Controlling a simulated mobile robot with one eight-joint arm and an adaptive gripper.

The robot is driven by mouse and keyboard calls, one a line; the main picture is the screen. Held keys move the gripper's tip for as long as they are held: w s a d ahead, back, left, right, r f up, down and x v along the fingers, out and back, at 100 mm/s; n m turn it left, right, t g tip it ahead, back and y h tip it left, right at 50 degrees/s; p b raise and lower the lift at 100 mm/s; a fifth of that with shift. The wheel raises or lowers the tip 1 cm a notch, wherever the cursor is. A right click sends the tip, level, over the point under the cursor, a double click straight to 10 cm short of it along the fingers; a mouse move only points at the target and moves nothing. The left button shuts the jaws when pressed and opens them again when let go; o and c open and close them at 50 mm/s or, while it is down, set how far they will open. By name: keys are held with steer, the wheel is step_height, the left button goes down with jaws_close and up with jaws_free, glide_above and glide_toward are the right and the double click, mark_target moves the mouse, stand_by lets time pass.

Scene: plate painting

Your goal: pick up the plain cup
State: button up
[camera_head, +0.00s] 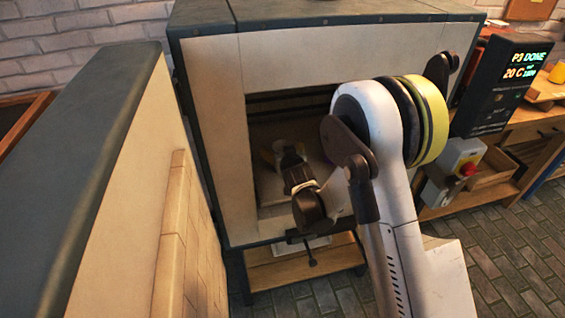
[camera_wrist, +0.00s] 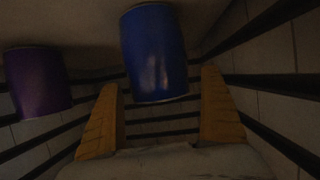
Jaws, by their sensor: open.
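In the wrist view a blue cup (camera_wrist: 155,50) stands ahead of my gripper (camera_wrist: 159,82), between the lines of its two yellow fingers. Its near end reaches level with the fingertips, with a gap visible on each side. A purple cup (camera_wrist: 37,82) is to the left, outside the left finger. Both look smooth and single-coloured in the dim light, so I cannot tell which is the plain one. My gripper is open and empty. In the head view my gripper (camera_head: 283,152) is inside the kiln opening, and the cups cannot be made out there.
The kiln (camera_head: 218,85) has a square opening with walls close around my arm. Its thick door (camera_head: 125,150) stands open at the left. A control box (camera_head: 500,85) reading "P3 DONE" and "20 C" is at the right. A wooden bench (camera_head: 480,200) stands behind it.

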steer(key=c, duration=1.5)
steer(key=shift+r, duration=0.1)
